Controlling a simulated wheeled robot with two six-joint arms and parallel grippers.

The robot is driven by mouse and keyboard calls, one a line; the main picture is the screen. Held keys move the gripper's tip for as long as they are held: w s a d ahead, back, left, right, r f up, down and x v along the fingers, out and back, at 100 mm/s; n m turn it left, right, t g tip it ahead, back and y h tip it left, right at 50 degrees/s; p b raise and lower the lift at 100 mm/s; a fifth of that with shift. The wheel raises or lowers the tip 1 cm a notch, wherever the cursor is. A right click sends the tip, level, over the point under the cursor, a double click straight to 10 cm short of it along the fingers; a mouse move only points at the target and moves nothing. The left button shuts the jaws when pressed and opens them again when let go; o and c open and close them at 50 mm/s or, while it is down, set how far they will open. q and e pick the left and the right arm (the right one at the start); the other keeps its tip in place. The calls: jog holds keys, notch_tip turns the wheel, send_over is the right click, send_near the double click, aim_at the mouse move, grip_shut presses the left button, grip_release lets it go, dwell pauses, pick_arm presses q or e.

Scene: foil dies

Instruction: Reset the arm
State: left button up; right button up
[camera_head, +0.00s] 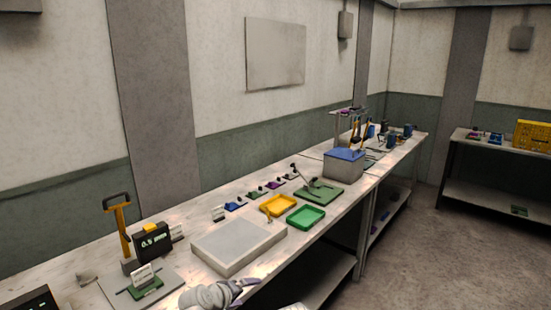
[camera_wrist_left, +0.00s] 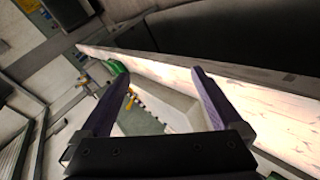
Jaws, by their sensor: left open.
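My left gripper (camera_head: 246,290) is at the front edge of the long workbench (camera_head: 340,213), near the white block-like tray (camera_head: 240,246). Its purple fingers are spread apart with nothing between them. In the left wrist view the open left gripper (camera_wrist_left: 160,74) shows against the tilted bench edge, with the pale tray (camera_wrist_left: 178,108) beyond the fingers. A bit of green (camera_wrist_left: 118,67) shows by one fingertip. My right gripper is not in view.
A yellow tray (camera_head: 279,205) and a green tray (camera_head: 306,217) lie beyond the white one. A green-based press (camera_head: 318,192) and a blue-topped box (camera_head: 344,165) stand farther along. A gauge reading 0.5 mm (camera_head: 154,240) stands at the left. Floor (camera_head: 440,250) is clear at right.

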pick_arm(q)
jog(key=s+a+f+m+g+y, duration=0.3)
jog(key=s+a+f+g, duration=0.1)
jog(key=s, duration=0.3)
jog(key=s+a+f+m+g+y, duration=0.2)
jog(key=s+a+f+m+g, duration=0.25)
jog(key=s, duration=0.25)
jog(key=s+d+m, duration=0.1)
jog(key=s+d, duration=0.2)
jog(key=d, duration=0.2)
jog(key=s+d+m+y, duration=0.1)
jog(key=s+d+m, duration=0.1)
jog(key=d, duration=0.4)
jog(key=shift+s+d+g, duration=0.15)
jog(key=shift+s+g, duration=0.3)
jog(key=shift+s, duration=0.2)
